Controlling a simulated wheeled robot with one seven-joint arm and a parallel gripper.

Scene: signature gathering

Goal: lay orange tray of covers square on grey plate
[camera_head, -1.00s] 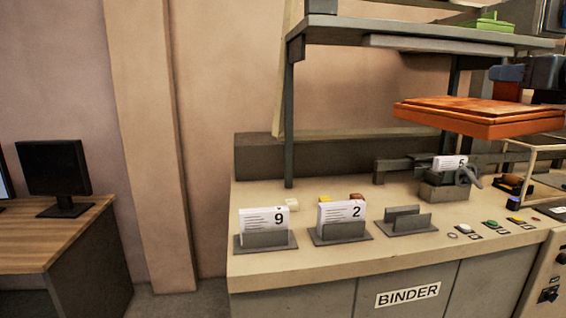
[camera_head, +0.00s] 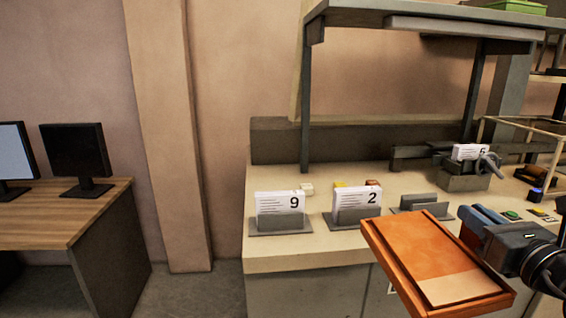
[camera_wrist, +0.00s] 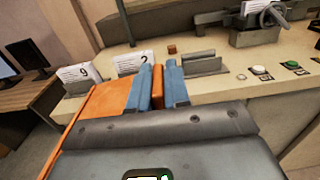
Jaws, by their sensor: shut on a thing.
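The orange tray (camera_head: 388,262) hangs in front of the counter, its inside facing me, tilted in the head view. A flat orange-brown stack of covers (camera_head: 415,243) lies in it, with a paler band at the lower end. My gripper (camera_head: 468,226) is shut on the tray's right-hand wall; the blue fingers hide part of that edge. In the wrist view the tray (camera_wrist: 100,102) extends left of my gripper (camera_wrist: 157,90), with its wall between the fingers. I cannot make out a grey plate for certain in these views.
The binder counter (camera_head: 300,247) bears card holders with cards 9 (camera_head: 281,202) and 2 (camera_head: 357,197), and an empty holder (camera_head: 425,203). A grey shelf (camera_head: 350,14) overhangs it. A wooden desk (camera_head: 105,200) with monitors stands left; floor between is clear.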

